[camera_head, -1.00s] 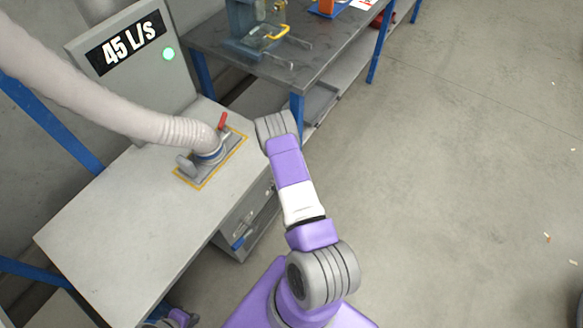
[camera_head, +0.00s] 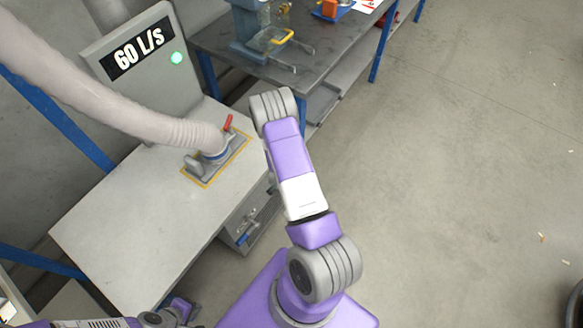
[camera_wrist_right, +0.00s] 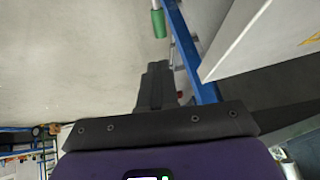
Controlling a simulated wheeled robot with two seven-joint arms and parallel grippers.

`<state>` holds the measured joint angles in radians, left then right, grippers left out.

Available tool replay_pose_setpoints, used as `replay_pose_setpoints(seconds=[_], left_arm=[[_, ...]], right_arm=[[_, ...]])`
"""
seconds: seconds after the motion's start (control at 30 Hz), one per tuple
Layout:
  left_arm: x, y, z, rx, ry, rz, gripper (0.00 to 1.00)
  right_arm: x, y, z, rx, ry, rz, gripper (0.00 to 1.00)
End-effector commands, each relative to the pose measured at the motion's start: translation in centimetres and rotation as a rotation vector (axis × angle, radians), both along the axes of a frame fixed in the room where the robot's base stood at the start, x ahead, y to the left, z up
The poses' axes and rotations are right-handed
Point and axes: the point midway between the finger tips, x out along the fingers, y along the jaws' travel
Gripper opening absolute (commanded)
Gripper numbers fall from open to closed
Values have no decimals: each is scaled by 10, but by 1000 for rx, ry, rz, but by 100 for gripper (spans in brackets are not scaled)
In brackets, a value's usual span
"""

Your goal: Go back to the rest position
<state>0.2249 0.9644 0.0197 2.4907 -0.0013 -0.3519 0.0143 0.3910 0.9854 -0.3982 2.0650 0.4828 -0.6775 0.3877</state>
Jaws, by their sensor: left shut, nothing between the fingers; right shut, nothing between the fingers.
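The pale hose (camera_head: 150,118) ends in a connector (camera_head: 213,153) seated on the cabinet's top plate, away from both grippers.
The pale cabinet (camera_head: 130,235) carries a panel reading "60 L/s" (camera_head: 140,48) with a lit green light (camera_head: 177,58). A dark workbench (camera_head: 330,50) with blue legs stands behind. Floor (camera_head: 470,150) on the right is mostly clear. A pale panel edge and blue post (camera_wrist_right: 182,45) are near my right gripper.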

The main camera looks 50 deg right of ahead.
Motion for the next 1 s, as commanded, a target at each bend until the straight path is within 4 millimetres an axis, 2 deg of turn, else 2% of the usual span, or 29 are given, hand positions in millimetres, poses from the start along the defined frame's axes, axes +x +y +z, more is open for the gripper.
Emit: replay_pose_setpoints(seconds=[0.47,0.57,0.67,0.77,0.8,0.87,0.9,1.0], left_arm=[[0,0,0,0,0,0,0],[0,0,0,0,0,0,0],[0,0,0,0,0,0,0],[0,0,0,0,0,0,0],[0,0,0,0,0,0,0],[0,0,0,0,0,0,0],[0,0,0,0,0,0,0],[0,0,0,0,0,0,0]], right_arm=[[0,0,-1,1,0,2,0],[2,12,-3,23,12,32,0],[5,51,-10,96,50,133,0],[5,116,-17,210,111,314,0],[3,146,-18,262,139,403,0],[-4,191,-17,338,178,543,0],[-11,220,-15,385,203,638,0],[-32,284,-4,490,255,865,0]])
